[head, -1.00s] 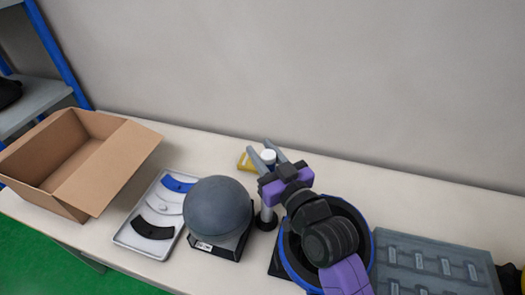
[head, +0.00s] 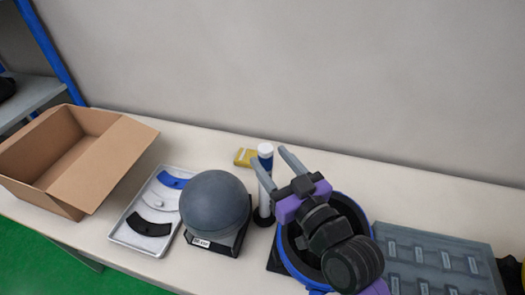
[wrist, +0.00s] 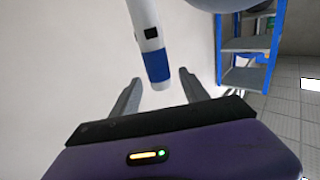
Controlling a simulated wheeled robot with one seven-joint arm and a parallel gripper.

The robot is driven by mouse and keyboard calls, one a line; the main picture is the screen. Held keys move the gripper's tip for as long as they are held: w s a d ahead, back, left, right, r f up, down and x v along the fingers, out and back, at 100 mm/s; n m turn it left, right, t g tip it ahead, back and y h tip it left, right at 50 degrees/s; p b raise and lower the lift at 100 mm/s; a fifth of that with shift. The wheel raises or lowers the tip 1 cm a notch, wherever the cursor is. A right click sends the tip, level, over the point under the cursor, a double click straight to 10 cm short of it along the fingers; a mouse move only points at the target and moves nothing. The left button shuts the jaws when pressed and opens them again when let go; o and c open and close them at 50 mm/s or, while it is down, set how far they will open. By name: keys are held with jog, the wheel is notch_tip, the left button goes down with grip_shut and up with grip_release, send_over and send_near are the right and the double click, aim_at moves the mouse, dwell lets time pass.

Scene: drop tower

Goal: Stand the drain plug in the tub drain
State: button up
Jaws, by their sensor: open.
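A white tube (head: 264,203) with a blue band and white top stands upright in a round black base; it may be the drain plug, but I cannot tell for certain. In the wrist view its blue-banded end (wrist: 157,66) shows between the fingertips. My gripper (head: 269,155) is open and empty, its fingers either side of the tube's top in the picture; I cannot tell the depth gap. A round black tub with a blue rim (head: 286,262) stands below my arm, which hides much of its inside. I see no drain opening in it.
A grey ball (head: 214,204) on a black base stands left of the tube. Further left are a tray (head: 125,243) with curved pieces and an open cardboard box (head: 97,178). A yellow item (head: 244,157) lies behind, and a grey panelled case (head: 436,263) is at right.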

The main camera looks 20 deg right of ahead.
jog(key=s+b, duration=0.1)
jog(key=s, duration=0.5)
jog(key=shift+d, duration=0.45)
jog(key=s+f+h, duration=0.1)
jog(key=s+f, duration=0.2)
jog(key=s, duration=0.2)
jog(key=s+d+f+m+g, duration=0.1)
jog(key=s+f, duration=0.2)
jog(key=s, duration=0.2)
jog(key=s+d+f+m+h, duration=0.1)
jog(key=s+f, duration=0.2)
jog(key=s, duration=0.2)
jog(key=shift+d+f+g+h, duration=0.1)
jog(key=shift+d+g+h, duration=0.2)
jog(key=shift+g, duration=0.1)
jog(key=shift+o, duration=0.5)
jog(key=s+g, duration=0.1)
jog(key=s, duration=1.2)
jog(key=shift+s+f, duration=0.2)
jog(key=shift+w, duration=0.1)
